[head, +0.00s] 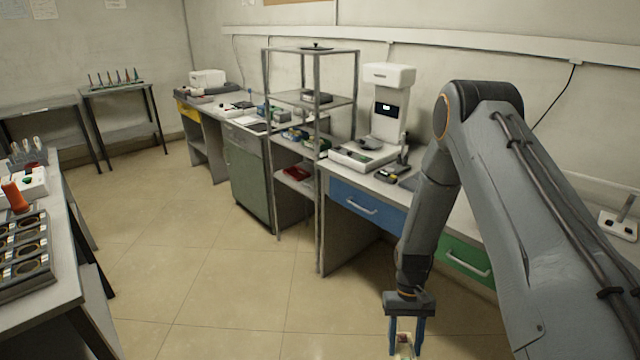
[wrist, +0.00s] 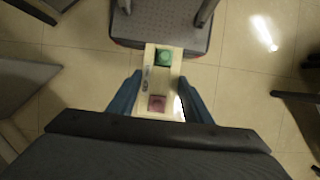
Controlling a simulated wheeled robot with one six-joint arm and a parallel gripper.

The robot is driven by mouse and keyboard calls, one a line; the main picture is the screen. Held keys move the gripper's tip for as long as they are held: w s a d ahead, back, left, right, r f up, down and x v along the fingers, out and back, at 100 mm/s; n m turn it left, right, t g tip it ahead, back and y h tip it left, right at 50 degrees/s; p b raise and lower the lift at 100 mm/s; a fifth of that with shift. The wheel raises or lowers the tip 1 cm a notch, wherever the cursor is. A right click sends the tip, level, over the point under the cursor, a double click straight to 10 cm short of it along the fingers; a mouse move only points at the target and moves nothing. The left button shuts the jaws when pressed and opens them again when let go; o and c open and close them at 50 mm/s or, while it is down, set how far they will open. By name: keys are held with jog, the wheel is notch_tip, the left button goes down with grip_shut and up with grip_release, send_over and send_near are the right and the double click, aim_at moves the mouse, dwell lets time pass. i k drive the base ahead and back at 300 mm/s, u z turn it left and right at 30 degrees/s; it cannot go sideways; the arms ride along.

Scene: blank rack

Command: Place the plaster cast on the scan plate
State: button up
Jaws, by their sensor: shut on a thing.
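My gripper (wrist: 160,98) is shut on a long cream block (wrist: 147,80) with a green patch at its far end and a reddish square at its near end. I cannot tell for sure whether this block is the plaster cast. In the head view my gripper (head: 405,325) points down at the bottom, in front of the bench, with the block's top partly showing between its fingers. A white machine (head: 388,78) with a column and a dark screen stands on the bench. Its flat white base (head: 349,158) carries a small dark item. I cannot make out a separate scan plate.
An open metal rack (head: 312,50) stands left of the machine. The bench has a blue drawer (head: 367,203) and a green drawer (head: 465,258). A left table holds a dark tray (head: 25,262) and an orange-handled tool (head: 15,196). Tiled floor lies open between.

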aim_at(369, 141)
jog(key=u, duration=1.25)
jog(key=i, duration=1.3)
jog(key=z, duration=0.65)
jog(key=i, duration=1)
jog(key=z, duration=0.9)
